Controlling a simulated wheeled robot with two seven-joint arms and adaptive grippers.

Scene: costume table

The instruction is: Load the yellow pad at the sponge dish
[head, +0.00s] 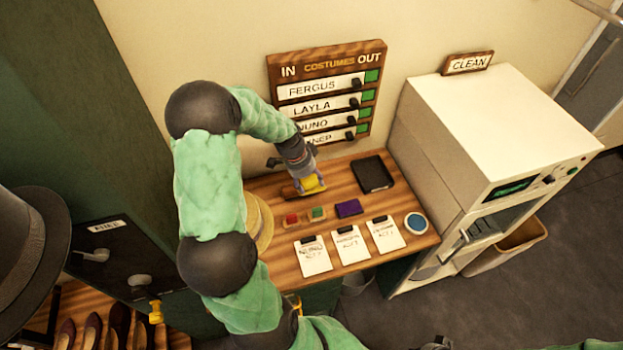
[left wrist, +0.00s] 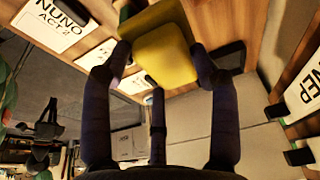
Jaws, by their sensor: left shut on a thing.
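My left gripper (head: 309,176) is shut on a yellow pad (head: 312,184), low over the back left of the wooden table. In the left wrist view the yellow pad (left wrist: 165,58) sits between the dark fingers of my left gripper (left wrist: 160,66). I cannot tell whether the pad touches the table. A round white-rimmed dish with a blue middle (head: 415,223), which looks like the sponge dish, stands at the table's front right, apart from the gripper. My right gripper is not in view.
A red block (head: 291,220), a green block (head: 317,213) and a purple pad (head: 349,208) lie mid-table. Several white cards (head: 347,245) line the front. A black tray (head: 372,174) lies at the back right. A white cabinet (head: 480,130) stands right; the costumes board (head: 325,92) hangs behind.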

